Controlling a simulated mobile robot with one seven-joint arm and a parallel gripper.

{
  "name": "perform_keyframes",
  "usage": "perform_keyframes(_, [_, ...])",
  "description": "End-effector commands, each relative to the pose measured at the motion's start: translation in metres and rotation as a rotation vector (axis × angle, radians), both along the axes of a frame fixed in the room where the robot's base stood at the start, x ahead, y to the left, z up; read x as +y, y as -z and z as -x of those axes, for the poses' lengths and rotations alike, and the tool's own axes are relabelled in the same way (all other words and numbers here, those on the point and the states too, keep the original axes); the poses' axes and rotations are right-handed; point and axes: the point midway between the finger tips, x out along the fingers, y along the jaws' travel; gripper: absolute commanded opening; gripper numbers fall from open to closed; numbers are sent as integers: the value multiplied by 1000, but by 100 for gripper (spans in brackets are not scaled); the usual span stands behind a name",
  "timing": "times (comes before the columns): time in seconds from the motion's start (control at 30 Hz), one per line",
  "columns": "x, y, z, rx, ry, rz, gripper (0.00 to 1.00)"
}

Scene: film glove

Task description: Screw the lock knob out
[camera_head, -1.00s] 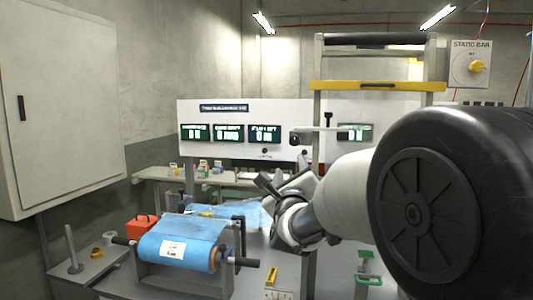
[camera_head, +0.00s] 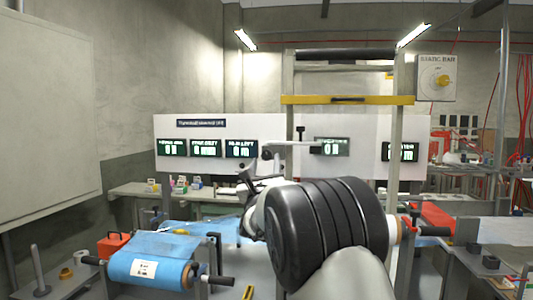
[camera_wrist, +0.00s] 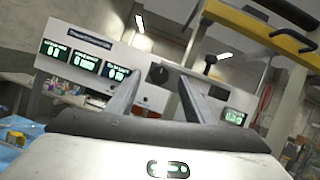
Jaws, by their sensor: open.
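A grey bar (camera_head: 285,146) stands out in front of the white display panel. It has a round dark end (camera_head: 267,153) and a small upright black knob (camera_head: 300,132) on top. Both also show in the wrist view, as a round dark end (camera_wrist: 157,74) and an upright black knob (camera_wrist: 210,63). I cannot tell which is the lock knob. My gripper (camera_wrist: 158,80) is open and empty. Its fingers point towards the round dark end, which appears between the fingertips but apart from them. In the head view my arm hides part of the gripper.
A blue film roll (camera_head: 150,262) sits on a stand at the lower left, by an orange box (camera_head: 113,244). A yellow crossbar (camera_head: 347,100) spans the tall frame above. Benches with red and white rolls stand at the right.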

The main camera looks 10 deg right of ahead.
Motion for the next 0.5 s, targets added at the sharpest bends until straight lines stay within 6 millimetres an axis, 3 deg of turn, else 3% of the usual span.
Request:
perform_keyframes(0.2, [-8, -15, -36, 0, 1, 1, 48])
perform_keyframes(0.5, [-12, -21, -52, 1, 1, 1, 48])
